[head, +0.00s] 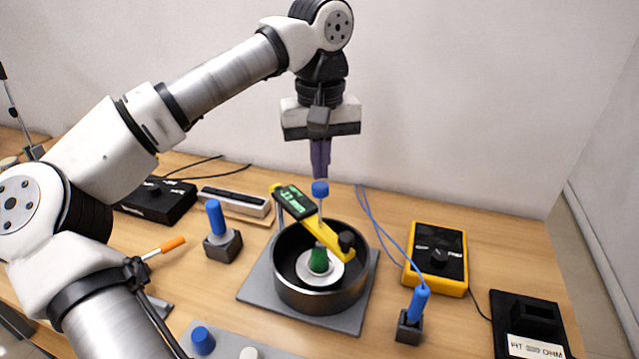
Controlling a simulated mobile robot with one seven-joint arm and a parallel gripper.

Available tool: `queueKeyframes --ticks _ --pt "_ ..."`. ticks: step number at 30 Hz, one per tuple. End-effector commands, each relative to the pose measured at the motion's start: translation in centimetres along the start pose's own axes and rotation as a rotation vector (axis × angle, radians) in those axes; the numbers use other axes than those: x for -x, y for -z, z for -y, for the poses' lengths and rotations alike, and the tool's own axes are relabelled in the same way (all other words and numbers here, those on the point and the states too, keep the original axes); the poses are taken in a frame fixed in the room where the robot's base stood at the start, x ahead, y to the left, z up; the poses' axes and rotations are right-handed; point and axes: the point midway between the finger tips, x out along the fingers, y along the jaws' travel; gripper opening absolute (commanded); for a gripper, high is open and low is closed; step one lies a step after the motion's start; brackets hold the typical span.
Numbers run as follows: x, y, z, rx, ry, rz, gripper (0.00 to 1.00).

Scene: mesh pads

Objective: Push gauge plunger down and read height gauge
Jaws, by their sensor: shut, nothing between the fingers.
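The height gauge (336,238) is a yellow bar lying across the top of a black round pot. Its dark display (294,201) shows green digits too small to read. The gauge plunger (320,188) has a blue cap on a thin upright stem. My gripper (320,172) points straight down with its purple-grey fingers shut and empty. Its tips appear just above the blue cap; I cannot tell whether they touch. Inside the pot (290,282), a green piece (318,260) stands on a pale disc, partly hidden by the bar.
The pot stands on a grey plate (258,282). A blue-handled probe in a block (222,243) is on the left, another (410,325) on the right. A yellow meter (437,256) with blue leads and a black labelled box (530,320) stand at right. A wall is behind.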

Motion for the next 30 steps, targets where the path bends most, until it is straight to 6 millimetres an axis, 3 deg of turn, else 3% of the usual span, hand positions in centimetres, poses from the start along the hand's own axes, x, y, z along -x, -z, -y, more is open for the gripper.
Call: queueKeyframes --ticks 20,30 --pt "-2.8 0.0 0.0 0.001 0.0 0.001 0.0" --pt "-2.7 0.0 0.0 0.0 0.0 0.001 0.0"
